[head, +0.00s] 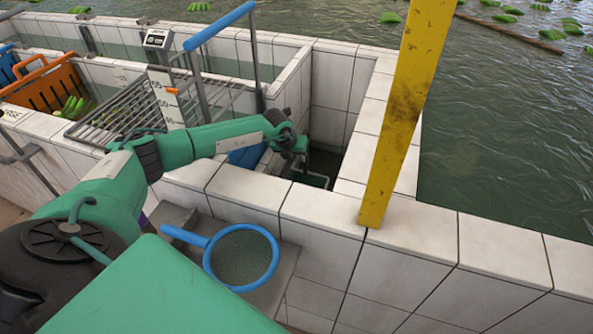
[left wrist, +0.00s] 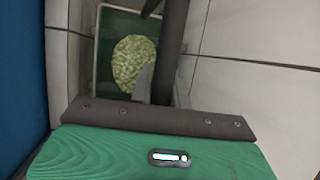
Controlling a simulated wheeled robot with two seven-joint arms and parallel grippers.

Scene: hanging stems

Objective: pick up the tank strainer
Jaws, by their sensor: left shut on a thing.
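The tank strainer looks like a grey-rimmed box (head: 322,181) low in the walled tank corner, mostly hidden by my left gripper and the wall. In the left wrist view its rim (left wrist: 98,60) surrounds a dark green inside with a pale green speckled clump (left wrist: 134,62). A dark bar (left wrist: 173,45) rises past the box to my jaws. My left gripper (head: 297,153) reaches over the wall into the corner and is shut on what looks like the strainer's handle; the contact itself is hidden. My right gripper is not in view.
A blue-rimmed hand net (head: 241,258) lies on a grey ledge at the front. A yellow post (head: 405,110) stands right of the gripper. Tiled walls (head: 325,208) enclose the corner. A wire rack (head: 120,118) and orange crate (head: 45,88) are left. Open water (head: 510,130) lies right.

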